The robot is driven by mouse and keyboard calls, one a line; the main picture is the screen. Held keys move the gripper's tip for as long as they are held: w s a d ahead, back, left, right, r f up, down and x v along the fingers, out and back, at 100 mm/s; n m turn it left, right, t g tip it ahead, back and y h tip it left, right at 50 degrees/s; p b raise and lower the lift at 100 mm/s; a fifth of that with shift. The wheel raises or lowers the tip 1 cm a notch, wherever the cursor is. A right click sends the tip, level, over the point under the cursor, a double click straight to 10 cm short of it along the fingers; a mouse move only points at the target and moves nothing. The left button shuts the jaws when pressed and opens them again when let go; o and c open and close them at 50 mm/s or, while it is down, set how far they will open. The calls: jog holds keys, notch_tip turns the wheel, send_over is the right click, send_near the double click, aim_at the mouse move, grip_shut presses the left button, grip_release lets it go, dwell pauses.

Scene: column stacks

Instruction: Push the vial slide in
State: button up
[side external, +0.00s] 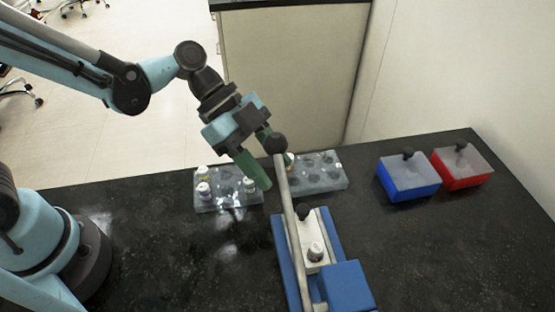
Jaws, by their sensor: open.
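The vial slide (311,229) is a white plate with a black knob (303,211) at its far end. A small white-capped vial (316,252) stands upright on it. The slide lies in a blue device (348,285) at the front of the table. A grey lever (291,220) with a black ball (276,144) rises along the device's left side. My gripper (271,170) is open, its green fingers pointing down beyond the slide. The ball overlaps the right finger in the picture; I cannot tell whether they touch. The gripper looks empty.
A clear rack (230,204) with several vials stands left of my gripper. Another clear rack (318,183) stands behind the device. A blue box (408,182) and a red box (462,168) with grey knobbed lids stand at the right. The dark table is clear at front left and right.

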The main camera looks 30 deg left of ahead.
aim_at(302, 208)
jog(key=x, duration=0.8)
jog(key=shift+d+f, duration=0.1)
jog(key=shift+d, duration=0.05)
grip_shut()
